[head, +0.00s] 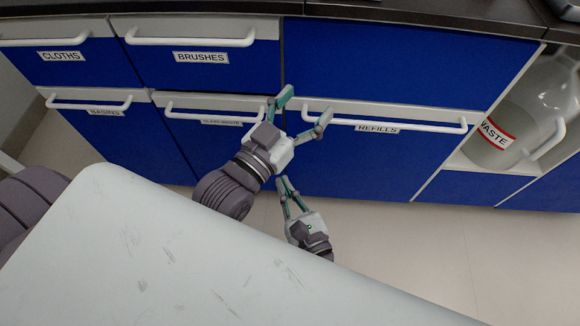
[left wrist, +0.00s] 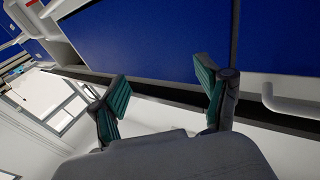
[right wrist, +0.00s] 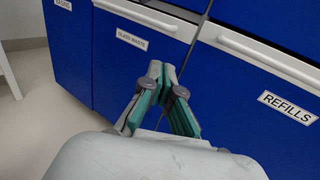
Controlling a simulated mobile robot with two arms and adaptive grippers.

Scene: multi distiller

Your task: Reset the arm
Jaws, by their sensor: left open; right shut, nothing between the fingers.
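My left gripper (head: 304,109) is open and empty in front of the blue cabinet, at the seam between the glass waste and refills drawers. In the left wrist view its two fingers (left wrist: 163,80) stand wide apart with nothing between them. My right gripper (head: 283,180) is below it in the head view and points up at the lower cabinet front. In the right wrist view its fingers (right wrist: 162,68) meet at the tips with nothing held. Both grippers look apart from each other, but whether the left one touches a drawer handle cannot be told.
Blue drawers carry labels: cloths (head: 61,56), brushes (head: 201,57), basins (head: 105,112) and refills (head: 377,128), with white bar handles sticking out. A clear waste jug (head: 497,150) stands in an open bay at right. A dark countertop edge (head: 420,12) runs above. Bare floor (head: 400,245) lies below.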

